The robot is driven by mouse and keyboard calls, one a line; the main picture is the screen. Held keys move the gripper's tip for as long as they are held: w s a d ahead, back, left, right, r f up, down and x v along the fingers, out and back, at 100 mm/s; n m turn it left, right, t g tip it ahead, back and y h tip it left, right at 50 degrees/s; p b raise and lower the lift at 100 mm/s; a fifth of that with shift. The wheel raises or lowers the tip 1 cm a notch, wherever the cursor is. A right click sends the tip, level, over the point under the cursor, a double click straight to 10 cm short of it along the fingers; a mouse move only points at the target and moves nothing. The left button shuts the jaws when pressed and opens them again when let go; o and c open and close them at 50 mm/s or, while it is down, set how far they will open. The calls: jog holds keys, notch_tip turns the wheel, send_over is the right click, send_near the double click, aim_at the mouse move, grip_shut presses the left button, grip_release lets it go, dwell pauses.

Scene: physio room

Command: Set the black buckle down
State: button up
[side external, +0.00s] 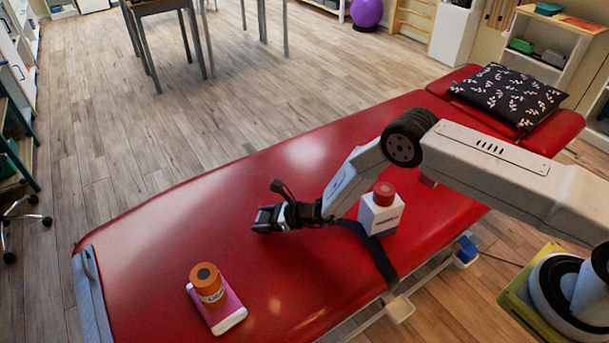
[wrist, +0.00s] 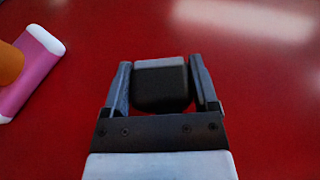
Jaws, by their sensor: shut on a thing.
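My gripper (wrist: 162,92) is shut on the black buckle (wrist: 162,85), which sits between its two fingers in the wrist view. In the side external view my gripper (side external: 264,222) is low over the middle of the red treatment table (side external: 170,240). The buckle is hard to tell apart from the dark fingers there. I cannot tell whether the buckle touches the table.
A pink and white box (side external: 226,314) lies at the front left with an orange bottle (side external: 207,284) on or against it. A white box with a red lid (side external: 381,210) stands by a black strap (side external: 380,262). A patterned pillow (side external: 507,97) lies at the far end.

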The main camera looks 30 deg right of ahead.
jog(key=shift+f, duration=0.7)
jog(key=shift+f, duration=0.2)
jog(key=o, duration=1.2)
jog(key=shift+r, duration=0.25)
jog(key=shift+v, duration=6)
jog(key=shift+f, duration=0.15)
